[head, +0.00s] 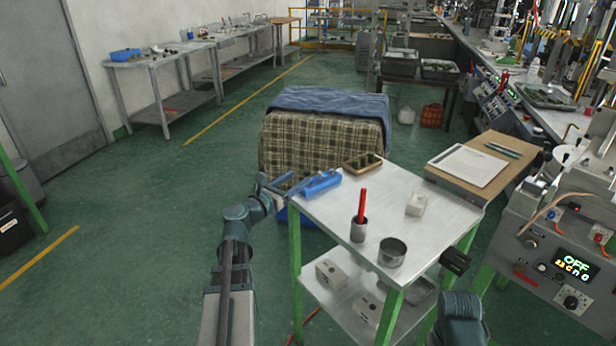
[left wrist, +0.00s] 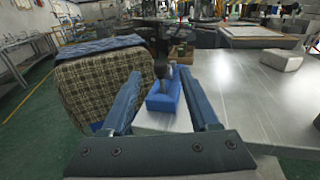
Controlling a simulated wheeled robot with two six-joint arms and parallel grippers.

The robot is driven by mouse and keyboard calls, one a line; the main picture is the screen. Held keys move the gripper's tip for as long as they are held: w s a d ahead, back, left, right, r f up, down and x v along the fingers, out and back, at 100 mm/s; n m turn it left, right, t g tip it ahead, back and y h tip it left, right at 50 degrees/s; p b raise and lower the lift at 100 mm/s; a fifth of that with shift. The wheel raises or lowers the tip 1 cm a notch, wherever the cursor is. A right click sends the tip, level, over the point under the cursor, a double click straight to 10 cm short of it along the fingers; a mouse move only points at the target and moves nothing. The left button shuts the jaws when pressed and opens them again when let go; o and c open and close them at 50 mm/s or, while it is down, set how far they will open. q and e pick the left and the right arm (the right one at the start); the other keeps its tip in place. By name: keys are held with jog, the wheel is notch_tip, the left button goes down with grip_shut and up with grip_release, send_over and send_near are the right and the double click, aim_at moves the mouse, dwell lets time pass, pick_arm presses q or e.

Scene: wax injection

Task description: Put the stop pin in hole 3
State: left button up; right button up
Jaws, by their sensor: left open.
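A blue block (head: 321,185) lies at the left edge of the metal table. My left gripper (head: 290,184) is just left of it, its fingers pointing at it. In the left wrist view my left gripper (left wrist: 158,84) is open, with the blue block (left wrist: 166,97) seen between and beyond its fingers. A dark, round-topped piece (left wrist: 161,70) shows upright at the block; it may be the stop pin, but I cannot tell whether it sits in a hole. Hole numbers are not readable. A dark part (head: 455,261), possibly my right gripper, is at the table's right side; its jaws are unclear.
The metal table (head: 388,205) holds a brown tray (head: 362,161), a grey cup with a red stick (head: 360,230), a metal bowl (head: 392,251) and a pale block (head: 416,204). A cloth-covered box (head: 322,145) stands behind it. The control machine (head: 560,250) is at right.

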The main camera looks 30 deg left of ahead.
aim_at(309, 170)
pick_arm(q)
jog(key=shift+w+d, duration=0.15)
jog(key=shift+w, duration=0.8)
jog(key=shift+w+d, duration=0.1)
jog(key=shift+w, duration=0.8)
jog(key=w, duration=0.5)
jog(key=shift+w+d+r, duration=0.1)
jog(key=shift+d, duration=0.2)
grip_shut()
